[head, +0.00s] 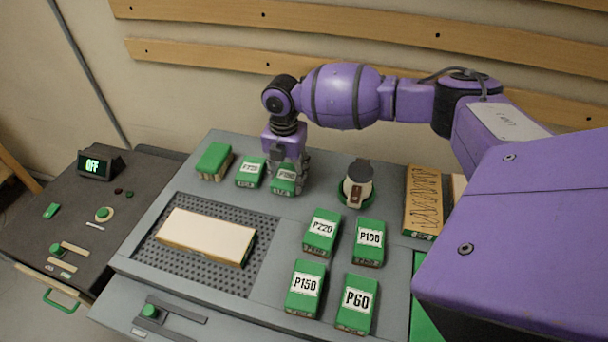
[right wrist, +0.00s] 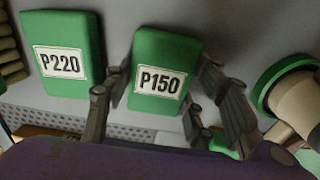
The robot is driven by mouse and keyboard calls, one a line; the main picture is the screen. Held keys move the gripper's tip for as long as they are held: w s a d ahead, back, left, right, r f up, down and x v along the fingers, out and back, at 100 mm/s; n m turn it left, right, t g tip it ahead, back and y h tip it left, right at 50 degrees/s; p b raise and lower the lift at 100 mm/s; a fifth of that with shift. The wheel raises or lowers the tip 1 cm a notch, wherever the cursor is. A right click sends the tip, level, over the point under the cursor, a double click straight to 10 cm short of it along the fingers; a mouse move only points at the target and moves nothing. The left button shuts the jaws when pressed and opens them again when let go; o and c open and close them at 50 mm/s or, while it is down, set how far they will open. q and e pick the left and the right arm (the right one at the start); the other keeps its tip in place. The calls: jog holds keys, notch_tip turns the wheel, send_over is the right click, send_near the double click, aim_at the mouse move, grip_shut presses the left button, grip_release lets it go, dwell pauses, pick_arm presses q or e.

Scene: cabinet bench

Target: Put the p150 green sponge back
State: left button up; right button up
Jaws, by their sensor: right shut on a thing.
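The green P150 sponge (head: 284,186) is at the back of the grey bench top, under my right gripper (head: 288,160). In the right wrist view its white P150 label (right wrist: 163,84) faces the camera, and the fingers lie along both its sides. My right gripper is shut on this sponge; I cannot tell whether it touches the bench. Another green block labelled P150 (head: 305,287) sits near the front of the bench. My left gripper is not in view.
A green P220 block (head: 250,171) stands close left, with a green-topped brush (head: 214,161) beyond. P220 (head: 321,232), P100 (head: 369,242) and P60 (head: 356,303) blocks are in front. A pale board (head: 207,235) lies on the perforated mat.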

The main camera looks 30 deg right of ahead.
aim_at(287, 175)
jog(key=shift+f, duration=0.2)
jog(key=o, duration=1.1)
jog(key=shift+o, duration=0.2)
jog(key=shift+r, duration=0.15)
notch_tip(287, 175, up, 12)
jog(key=shift+r, duration=0.1)
